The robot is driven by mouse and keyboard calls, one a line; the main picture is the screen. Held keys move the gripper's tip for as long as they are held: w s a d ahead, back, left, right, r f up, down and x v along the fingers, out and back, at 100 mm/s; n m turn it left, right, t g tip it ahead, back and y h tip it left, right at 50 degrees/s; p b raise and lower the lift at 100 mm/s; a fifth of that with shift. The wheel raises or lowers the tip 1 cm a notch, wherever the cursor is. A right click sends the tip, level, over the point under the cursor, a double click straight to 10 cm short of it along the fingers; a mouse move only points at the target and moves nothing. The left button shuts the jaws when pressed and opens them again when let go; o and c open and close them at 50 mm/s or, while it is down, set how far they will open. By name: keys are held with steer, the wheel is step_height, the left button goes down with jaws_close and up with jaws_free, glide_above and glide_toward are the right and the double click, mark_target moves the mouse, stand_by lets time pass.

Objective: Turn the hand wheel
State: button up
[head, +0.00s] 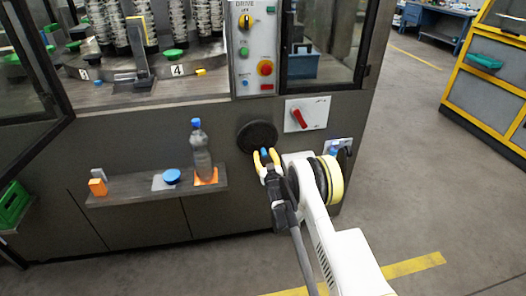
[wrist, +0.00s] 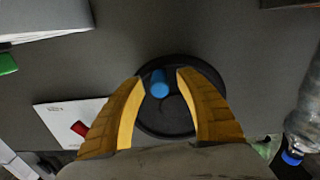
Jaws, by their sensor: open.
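The hand wheel (head: 257,136) is a round black disc on the dark front panel of the machine. It also shows in the wrist view (wrist: 165,121), with a blue knob (wrist: 160,84) near its rim. In the head view the blue knob (head: 264,153) is at the wheel's lower edge. My gripper (head: 266,153) is at the wheel, with yellow fingers. In the wrist view my gripper (wrist: 160,75) is open, one finger on either side of the knob, with visible gaps. The fingers hide parts of the wheel's sides.
A red rotary switch (head: 299,118) on a white plate is right of the wheel. A shelf (head: 135,188) to the left holds a clear bottle (head: 201,155), a blue round lid (head: 172,176) and an orange item (head: 98,187). A control panel (head: 245,60) is above. Open floor lies right.

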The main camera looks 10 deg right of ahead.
steer(key=shift+s+r, duration=0.1)
jaws_close()
steer(key=shift+a+m, duration=0.15)
steer(key=shift+m, duration=0.25)
